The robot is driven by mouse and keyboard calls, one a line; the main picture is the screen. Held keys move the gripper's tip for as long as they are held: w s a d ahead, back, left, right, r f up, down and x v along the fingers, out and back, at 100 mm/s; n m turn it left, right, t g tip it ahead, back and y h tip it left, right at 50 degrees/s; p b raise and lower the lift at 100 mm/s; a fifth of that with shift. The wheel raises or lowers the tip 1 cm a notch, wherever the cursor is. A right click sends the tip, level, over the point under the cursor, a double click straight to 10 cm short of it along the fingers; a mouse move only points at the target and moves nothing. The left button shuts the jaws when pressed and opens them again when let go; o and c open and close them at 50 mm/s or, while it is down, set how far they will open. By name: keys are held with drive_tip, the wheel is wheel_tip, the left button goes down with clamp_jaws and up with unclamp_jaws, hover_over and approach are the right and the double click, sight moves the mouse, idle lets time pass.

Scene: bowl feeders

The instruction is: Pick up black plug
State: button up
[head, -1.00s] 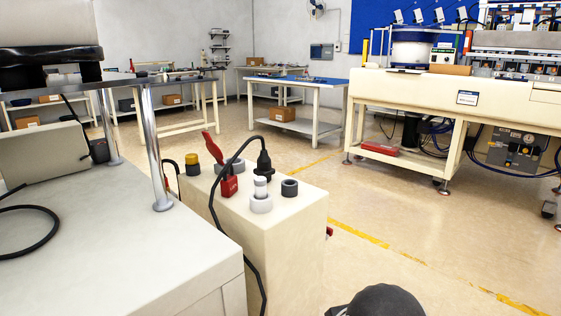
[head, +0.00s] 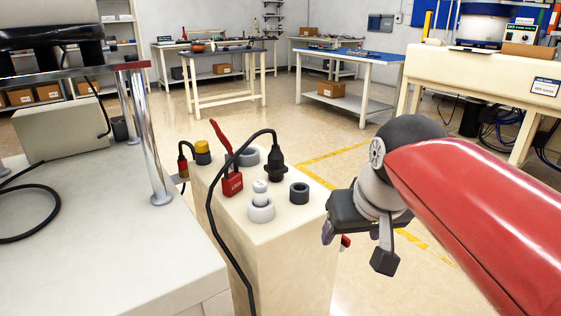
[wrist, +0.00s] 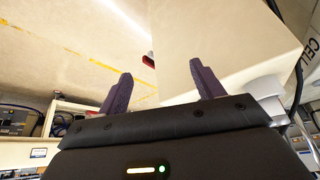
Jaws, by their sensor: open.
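The black plug (head: 277,165) stands upright on top of a beige box (head: 290,235), toward the back. A black cable loops from its top over to the left and down the box's side. My gripper (head: 356,246) is open and empty, with its fingers pointing down. In the head view it is to the right of the box and lower than the plug, apart from it. In the wrist view, my gripper's two dark fingers (wrist: 160,75) are spread with nothing between them, and the plug does not show there.
A red lock tag (head: 232,183), a white-topped grey knob (head: 260,208), a black ring (head: 299,192) and a yellow-capped part (head: 202,152) surround the plug. A light grey bench (head: 90,240) with a metal post (head: 150,150) is on the left. Open floor lies behind the box.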

drive_tip(key=shift+n, duration=0.6)
drive_tip(key=w+a+r, duration=0.1)
drive_tip(key=w+r, duration=0.1)
drive_tip(key=w+a+r, duration=0.2)
drive_tip(key=w, duration=0.1)
drive_tip(key=w+a+r, duration=0.1)
drive_tip(key=w+r, duration=0.2)
drive_tip(key=shift+a, duration=0.25)
drive_tip(key=n+g, duration=0.1)
approach(276, 150)
drive_tip(key=shift+y, duration=0.3)
drive_tip(key=x, duration=0.3)
drive_tip(key=d+x, duration=0.1)
drive_tip(key=x, duration=0.1)
drive_tip(key=shift+w, duration=0.25)
drive_tip(key=b+x, duration=0.1)
drive_tip(key=x, duration=0.6)
drive_tip(key=shift+s+a+f+b, duration=0.1)
drive_tip(key=shift+a+f+b, duration=0.15)
drive_tip(key=shift+a+b, duration=0.1)
